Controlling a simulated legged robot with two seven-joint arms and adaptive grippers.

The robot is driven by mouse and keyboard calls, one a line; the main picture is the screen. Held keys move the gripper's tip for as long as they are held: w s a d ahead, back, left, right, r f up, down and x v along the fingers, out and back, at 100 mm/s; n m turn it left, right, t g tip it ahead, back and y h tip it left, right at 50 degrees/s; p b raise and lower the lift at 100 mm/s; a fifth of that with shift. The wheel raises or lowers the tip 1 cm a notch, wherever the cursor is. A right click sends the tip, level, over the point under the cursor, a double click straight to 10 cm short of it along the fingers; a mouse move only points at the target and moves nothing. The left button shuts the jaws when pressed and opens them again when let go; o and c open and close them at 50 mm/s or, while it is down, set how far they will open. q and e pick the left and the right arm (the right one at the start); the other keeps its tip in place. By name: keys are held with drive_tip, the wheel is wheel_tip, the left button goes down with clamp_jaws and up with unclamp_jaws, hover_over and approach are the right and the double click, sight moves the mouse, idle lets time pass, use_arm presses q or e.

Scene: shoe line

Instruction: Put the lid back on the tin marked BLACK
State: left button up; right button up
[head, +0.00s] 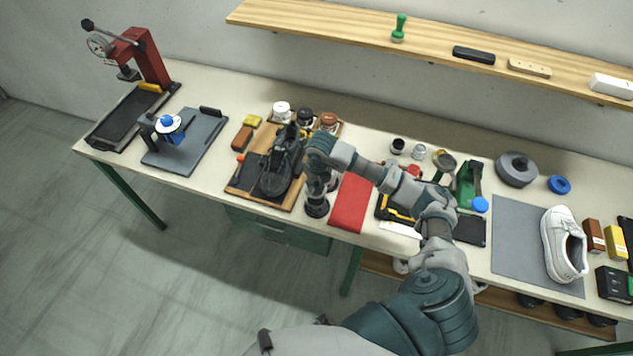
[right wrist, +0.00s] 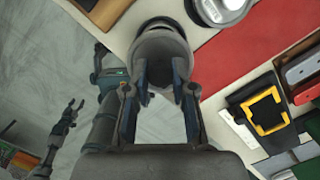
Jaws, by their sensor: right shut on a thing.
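My right gripper (right wrist: 165,82) is shut on a round grey thing with a dark rim (right wrist: 160,45), which looks like the lid; my fingers hide part of it. In the head view the held thing (head: 317,208) is near the table's front edge. A round tin with a pale metal rim (right wrist: 220,8) stands beside it, left of the red mat. No lettering is legible, so I cannot tell if this is the tin marked BLACK. My left gripper (right wrist: 70,112) is open and empty over the floor in the right wrist view.
A black shoe (head: 280,168) lies on a wooden board (head: 246,178) left of my right gripper, with several small tins behind. The red mat (head: 350,205) is bare. Small jars (head: 398,146) and a green tool (head: 468,183) stand right of it.

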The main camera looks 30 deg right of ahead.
sight(317, 189)
drive_tip(key=shift+f+b, duration=0.5)
drive_tip(key=shift+f, duration=0.4)
drive_tip(key=shift+d+f+b, duration=0.2)
drive_tip(key=shift+f+b, duration=1.15)
drive_tip(key=shift+f, duration=0.6)
drive_tip(key=shift+a+r, duration=0.15)
drive_tip(key=shift+f, duration=0.2)
drive_tip(key=o, duration=1)
drive_tip(key=shift+s, duration=0.1)
drive_tip(key=shift+o, duration=0.4)
